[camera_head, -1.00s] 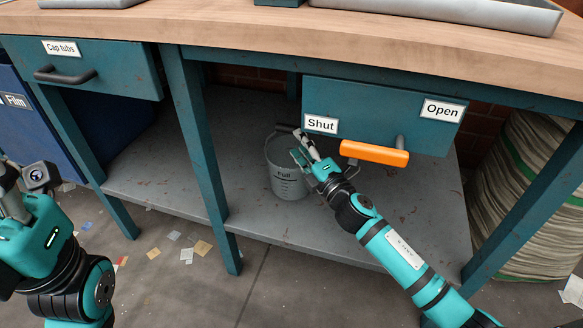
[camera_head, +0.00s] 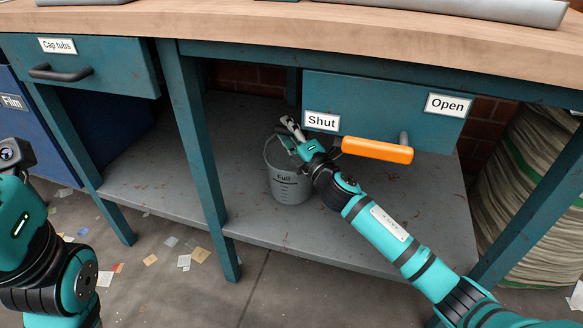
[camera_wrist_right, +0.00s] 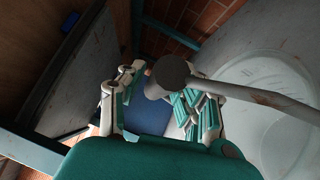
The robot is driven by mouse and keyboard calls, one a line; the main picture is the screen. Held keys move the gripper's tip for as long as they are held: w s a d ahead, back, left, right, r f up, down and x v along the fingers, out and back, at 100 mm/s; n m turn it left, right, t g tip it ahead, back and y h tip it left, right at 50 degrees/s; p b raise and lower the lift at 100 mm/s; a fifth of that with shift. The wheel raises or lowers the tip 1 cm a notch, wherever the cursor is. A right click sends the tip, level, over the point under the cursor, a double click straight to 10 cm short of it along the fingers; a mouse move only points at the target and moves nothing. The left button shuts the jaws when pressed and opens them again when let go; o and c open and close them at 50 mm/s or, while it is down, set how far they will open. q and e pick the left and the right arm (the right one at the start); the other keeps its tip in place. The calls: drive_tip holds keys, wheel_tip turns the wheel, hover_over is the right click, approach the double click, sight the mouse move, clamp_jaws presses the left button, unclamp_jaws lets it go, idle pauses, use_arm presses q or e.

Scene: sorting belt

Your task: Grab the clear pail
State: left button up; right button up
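The clear pail (camera_head: 288,184), greyish and see-through with a "Full" mark, stands upright on the lower shelf under the bench. In the right wrist view its pale round inside (camera_wrist_right: 275,105) fills the right side. My right gripper (camera_head: 287,132) is at the pail's upper rim and hides part of it. In the right wrist view, the gripper's fingers (camera_wrist_right: 158,92) are spread apart. A grey bar with a dark round end (camera_wrist_right: 170,74), seemingly the pail's handle, crosses in front of the right finger; no grip on it shows. My left arm (camera_head: 20,215) is at the left edge, its fingertips out of frame.
A bench leg (camera_head: 200,150) stands left of the pail. The shelf (camera_head: 150,180) is otherwise bare.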

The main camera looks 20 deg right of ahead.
clamp_jaws()
idle(0.3)
